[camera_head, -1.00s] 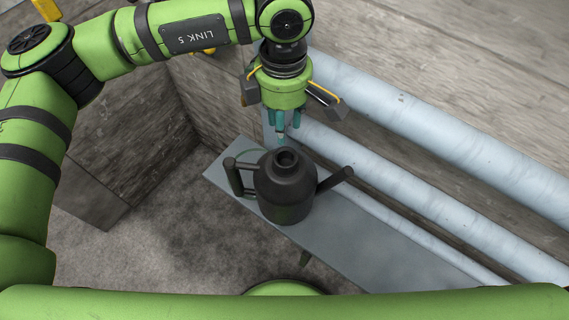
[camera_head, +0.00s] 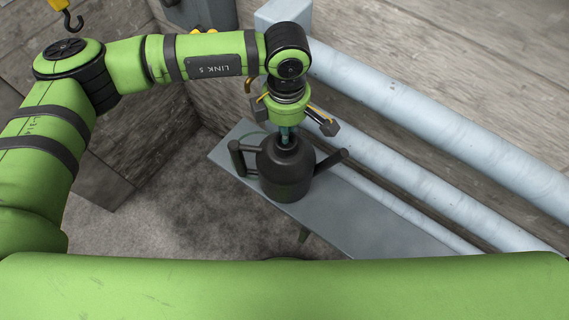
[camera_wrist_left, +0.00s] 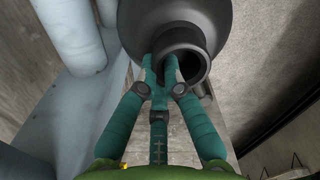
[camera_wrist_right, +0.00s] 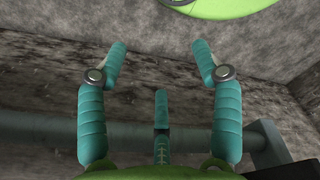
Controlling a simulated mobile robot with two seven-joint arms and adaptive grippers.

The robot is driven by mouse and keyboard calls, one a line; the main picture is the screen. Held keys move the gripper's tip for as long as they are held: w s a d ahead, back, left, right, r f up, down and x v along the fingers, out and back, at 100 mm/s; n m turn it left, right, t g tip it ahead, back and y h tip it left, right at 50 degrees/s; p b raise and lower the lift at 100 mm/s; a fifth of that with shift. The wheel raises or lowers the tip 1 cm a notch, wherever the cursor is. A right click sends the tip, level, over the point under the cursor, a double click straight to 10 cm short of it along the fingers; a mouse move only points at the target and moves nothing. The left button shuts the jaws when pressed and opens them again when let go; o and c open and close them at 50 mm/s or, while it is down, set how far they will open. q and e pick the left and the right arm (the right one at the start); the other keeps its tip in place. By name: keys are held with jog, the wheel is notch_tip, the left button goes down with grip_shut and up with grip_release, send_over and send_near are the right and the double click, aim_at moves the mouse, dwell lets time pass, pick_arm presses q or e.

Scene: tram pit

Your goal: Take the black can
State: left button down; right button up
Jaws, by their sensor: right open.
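The black can (camera_head: 285,175) stands upright on a narrow grey bench, with a handle at its left and a spout at its right. My left gripper (camera_head: 286,137) is above it, fingers pointing down at its neck. In the left wrist view the can (camera_wrist_left: 165,14) shows its open mouth, and the fingertips of my left gripper (camera_wrist_left: 162,72) are close together at the rim. Whether they clamp the rim is unclear. My right gripper (camera_wrist_right: 158,60) is open and empty, seen only in the right wrist view, away from the can.
The grey bench (camera_head: 365,220) is bare to the right of the can. Thick pale pipes (camera_head: 420,110) run along the wall behind it. A yellow hook (camera_head: 68,14) hangs at the upper left. Bare floor lies left of the bench.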

jog(key=shift+s, duration=0.8)
